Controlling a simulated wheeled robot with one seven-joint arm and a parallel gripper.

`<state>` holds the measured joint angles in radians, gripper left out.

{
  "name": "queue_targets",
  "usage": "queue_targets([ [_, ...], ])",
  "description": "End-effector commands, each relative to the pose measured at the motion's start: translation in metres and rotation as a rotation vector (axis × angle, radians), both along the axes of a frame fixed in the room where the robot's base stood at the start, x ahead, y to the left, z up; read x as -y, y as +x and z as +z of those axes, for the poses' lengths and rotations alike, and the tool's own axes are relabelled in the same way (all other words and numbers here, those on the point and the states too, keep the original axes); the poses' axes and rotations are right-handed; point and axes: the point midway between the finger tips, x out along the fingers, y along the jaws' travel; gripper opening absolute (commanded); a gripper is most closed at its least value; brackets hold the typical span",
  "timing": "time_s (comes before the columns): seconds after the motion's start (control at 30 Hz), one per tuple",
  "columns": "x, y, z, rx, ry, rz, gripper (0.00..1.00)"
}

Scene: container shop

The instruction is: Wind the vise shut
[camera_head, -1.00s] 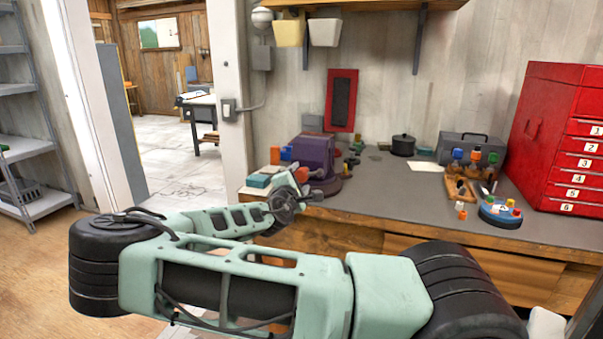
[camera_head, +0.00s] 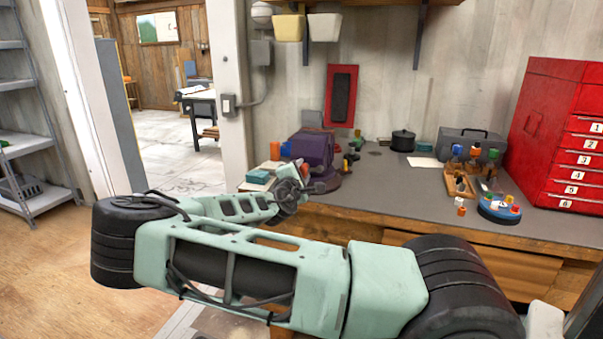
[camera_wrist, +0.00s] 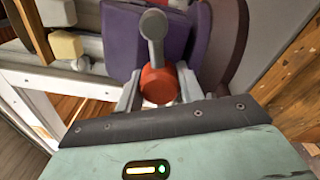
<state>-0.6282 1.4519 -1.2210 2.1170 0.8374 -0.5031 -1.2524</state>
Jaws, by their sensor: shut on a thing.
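The purple vise (camera_head: 312,148) stands on the left end of the workbench; its body also fills the top middle of the wrist view (camera_wrist: 140,38). Its crank shows in the wrist view as a grey bar (camera_wrist: 156,48) with a rounded end, running to a red-orange knob (camera_wrist: 158,86). My gripper (camera_wrist: 160,92) is shut on this knob, with one grey finger on each side of it. In the head view my gripper (camera_head: 312,186) is at the vise's front, small and partly hidden by my own wrist. The gap between the vise jaws cannot be made out.
The grey workbench top (camera_head: 390,190) carries a black pot (camera_head: 402,141), a grey toolbox (camera_head: 470,145), a wooden rack (camera_head: 460,186) and a blue round tray (camera_head: 494,212). A red drawer cabinet (camera_head: 545,130) stands at right. A doorway opens at left beside metal shelves (camera_head: 30,150).

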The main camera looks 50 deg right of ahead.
Motion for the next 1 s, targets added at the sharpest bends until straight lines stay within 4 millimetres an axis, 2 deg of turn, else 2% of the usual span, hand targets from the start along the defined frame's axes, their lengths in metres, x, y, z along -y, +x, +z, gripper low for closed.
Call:
queue_targets([
  [0.37,-0.0001,0.0000,-0.0037,0.170,0.071,0.001,0.15],
  [1.0,-0.0007,0.0002,-0.0033,0.726,0.301,0.002,0.15],
])
